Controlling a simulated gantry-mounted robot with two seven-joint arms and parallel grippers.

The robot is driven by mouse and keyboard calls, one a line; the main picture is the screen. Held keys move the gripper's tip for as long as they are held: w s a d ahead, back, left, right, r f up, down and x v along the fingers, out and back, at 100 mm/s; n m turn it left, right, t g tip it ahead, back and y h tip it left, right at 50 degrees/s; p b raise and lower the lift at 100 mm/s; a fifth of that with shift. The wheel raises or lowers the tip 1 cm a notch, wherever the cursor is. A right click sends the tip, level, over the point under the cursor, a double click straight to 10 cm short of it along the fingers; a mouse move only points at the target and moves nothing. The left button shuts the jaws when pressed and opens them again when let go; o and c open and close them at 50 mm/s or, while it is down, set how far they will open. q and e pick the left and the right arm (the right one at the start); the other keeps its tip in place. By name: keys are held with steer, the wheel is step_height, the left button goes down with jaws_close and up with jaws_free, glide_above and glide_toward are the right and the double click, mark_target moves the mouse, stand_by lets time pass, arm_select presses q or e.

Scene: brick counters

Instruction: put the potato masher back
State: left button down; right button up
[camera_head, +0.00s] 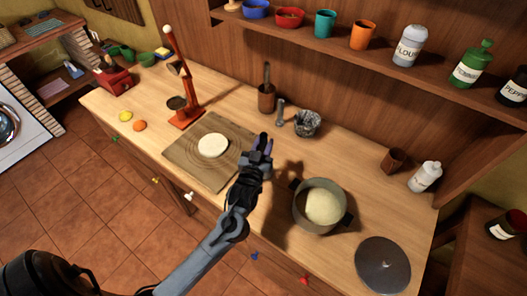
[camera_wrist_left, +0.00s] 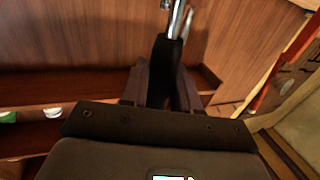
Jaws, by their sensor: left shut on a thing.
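My left gripper (camera_head: 263,143) is above the wooden counter, between the round dough on the board and the pot. In the left wrist view, the gripper (camera_wrist_left: 160,88) is shut on a tool with a black handle (camera_wrist_left: 166,68) and a shiny metal shaft (camera_wrist_left: 175,18). It looks like the potato masher; its far end is out of that view. In the head view I cannot make out the masher clearly at the fingers. A brown holder (camera_head: 266,100) with a utensil stands at the counter's back, and an empty-looking brown holder (camera_head: 393,161) stands farther right. My right gripper is not in view.
A grey pot (camera_head: 313,223) with a pale mass is right of the gripper, and a lid (camera_head: 383,265) lies near the front right. A red press (camera_head: 185,110), a board (camera_head: 190,165), a dark cup (camera_head: 307,123) and a white bottle (camera_head: 425,177) also stand around.

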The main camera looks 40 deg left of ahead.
arm_select(q)
steer(key=shift+f, duration=0.5)
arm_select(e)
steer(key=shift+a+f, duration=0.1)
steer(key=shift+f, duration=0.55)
arm_select(q)
steer(key=c, duration=0.8)
jaws_free()
steer(key=shift+f, duration=0.15)
